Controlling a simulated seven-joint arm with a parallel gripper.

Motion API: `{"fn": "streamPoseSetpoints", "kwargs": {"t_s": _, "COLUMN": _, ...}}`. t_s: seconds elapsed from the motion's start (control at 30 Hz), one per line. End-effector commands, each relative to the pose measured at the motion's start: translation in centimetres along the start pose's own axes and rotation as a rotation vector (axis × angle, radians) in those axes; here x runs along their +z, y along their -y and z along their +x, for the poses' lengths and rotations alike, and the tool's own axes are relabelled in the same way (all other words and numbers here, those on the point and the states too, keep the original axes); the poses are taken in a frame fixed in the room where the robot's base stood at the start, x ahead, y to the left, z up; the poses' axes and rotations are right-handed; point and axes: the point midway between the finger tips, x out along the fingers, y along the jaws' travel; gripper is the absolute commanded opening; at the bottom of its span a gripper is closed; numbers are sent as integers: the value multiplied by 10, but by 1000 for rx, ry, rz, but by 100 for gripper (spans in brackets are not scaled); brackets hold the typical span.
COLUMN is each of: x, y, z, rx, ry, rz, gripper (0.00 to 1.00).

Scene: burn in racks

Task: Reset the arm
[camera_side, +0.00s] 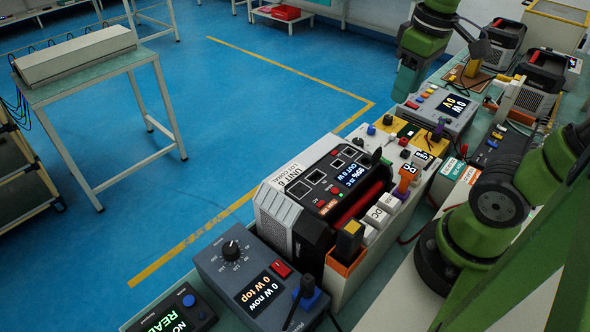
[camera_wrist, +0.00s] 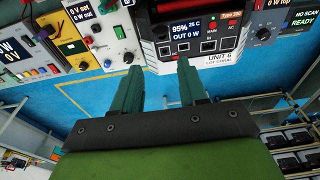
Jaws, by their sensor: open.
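My gripper (camera_wrist: 159,68) shows in the wrist view with its two green fingers apart and nothing between them. In the side view my gripper (camera_side: 405,88) hangs at the upper right, fingers down, above the back part of the bench. The power station marked UNIT 6 (camera_side: 275,205) stands on the bench in the side view, apart from my gripper. Its screen is lit and reads 95% and OUT 0 W in the wrist view (camera_wrist: 200,27). Whether my fingertips touch anything is hard to tell in the side view, but they look clear.
A blue-grey meter box (camera_side: 225,280) with a dial stands at the front of the bench. A grey supply box (camera_side: 437,106) sits near my gripper. Black units (camera_side: 540,70) stand farther right. A side table (camera_side: 95,80) stands left across open blue floor (camera_side: 240,110).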

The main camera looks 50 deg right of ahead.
Motion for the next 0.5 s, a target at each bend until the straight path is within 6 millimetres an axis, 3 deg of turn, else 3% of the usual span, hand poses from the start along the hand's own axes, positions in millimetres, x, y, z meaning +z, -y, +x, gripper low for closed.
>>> {"fn": "streamPoseSetpoints", "kwargs": {"t_s": 0.17, "x": 0, "y": 0, "z": -13, "rx": 0, "ry": -1, "rz": 0, "gripper": 43}}
{"fn": "streamPoseSetpoints", "kwargs": {"t_s": 0.5, "x": 0, "y": 0, "z": -14, "rx": 0, "ry": -1, "rz": 5, "gripper": 43}}
